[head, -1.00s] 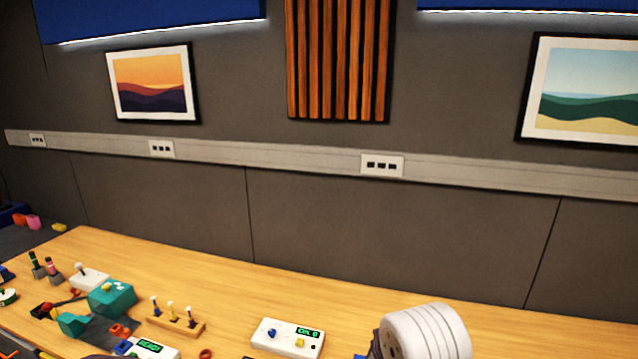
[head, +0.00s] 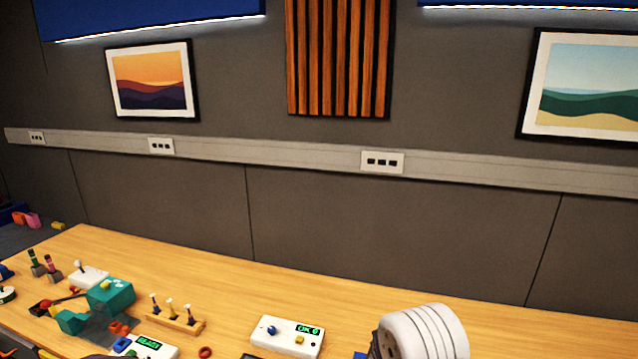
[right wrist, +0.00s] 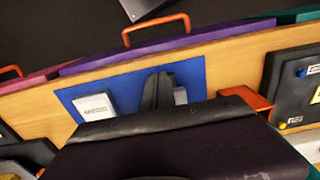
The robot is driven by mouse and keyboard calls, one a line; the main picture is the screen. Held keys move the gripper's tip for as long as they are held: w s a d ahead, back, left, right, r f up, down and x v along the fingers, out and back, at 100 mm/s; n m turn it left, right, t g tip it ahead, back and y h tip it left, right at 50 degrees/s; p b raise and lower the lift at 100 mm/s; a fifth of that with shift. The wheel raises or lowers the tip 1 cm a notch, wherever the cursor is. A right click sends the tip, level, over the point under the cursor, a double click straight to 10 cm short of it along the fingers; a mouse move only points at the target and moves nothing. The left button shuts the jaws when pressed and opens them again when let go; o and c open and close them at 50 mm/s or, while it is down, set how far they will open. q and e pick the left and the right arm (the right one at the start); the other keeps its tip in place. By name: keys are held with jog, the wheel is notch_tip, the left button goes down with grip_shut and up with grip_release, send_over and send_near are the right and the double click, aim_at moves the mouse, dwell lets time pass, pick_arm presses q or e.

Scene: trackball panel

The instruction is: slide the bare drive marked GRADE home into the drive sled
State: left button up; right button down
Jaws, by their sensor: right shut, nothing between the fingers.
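In the right wrist view, my right gripper (right wrist: 158,88) is shut and empty above a blue mat (right wrist: 122,92). A small white block with a printed label (right wrist: 97,107), possibly a bare drive, lies on the mat to the left of the fingers. The label is too small to read. A pale piece (right wrist: 180,96) shows just right of the fingers, mostly hidden. I cannot make out the drive sled for certain in either view. My left gripper is not in view.
In the head view, a white box with a green display (head: 287,337), a wooden lever block (head: 175,321) and a teal device (head: 110,297) stand on the wooden table (head: 235,290). In the wrist view, a dark panel (right wrist: 290,95) lies at the right; orange handles (right wrist: 156,26) line the edge.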

jog(key=shift+w+r, duration=0.1)
jog(key=shift+w, duration=0.05)
dwell(0.5)
jog(key=shift+w+d, duration=0.25)
jog(key=shift+w, duration=0.55)
jog(key=shift+w+d, duration=0.25)
jog(key=shift+w, duration=0.55)
jog(key=shift+w+d, duration=0.25)
jog(key=shift+w, duration=0.55)
jog(key=shift+w+d+b, duration=0.1)
jog(key=shift+w+d, duration=0.15)
jog(key=shift+w, duration=0.7)
jog(key=shift+w+d+b, duration=0.1)
jog(key=shift+w+d, duration=0.2)
jog(key=shift+w, duration=0.6)
jog(key=shift+w+d+b, duration=0.1)
jog(key=shift+w+d, duration=0.15)
jog(key=shift+w, duration=0.7)
jog(key=shift+s+a+r+p, duration=0.1)
jog(key=shift+s+r+p, duration=0.05)
jog(key=shift+r+p, duration=0.95)
jog(key=shift+s+r+p, duration=0.2)
jog(key=shift+r+p, duration=0.7)
jog(key=shift+r, duration=0.35)
jog(key=shift+s+a+r+p, duration=0.1)
jog(key=shift+s+r+p, duration=0.05)
jog(key=shift+r+p, duration=0.95)
jog(key=shift+d, duration=0.1)
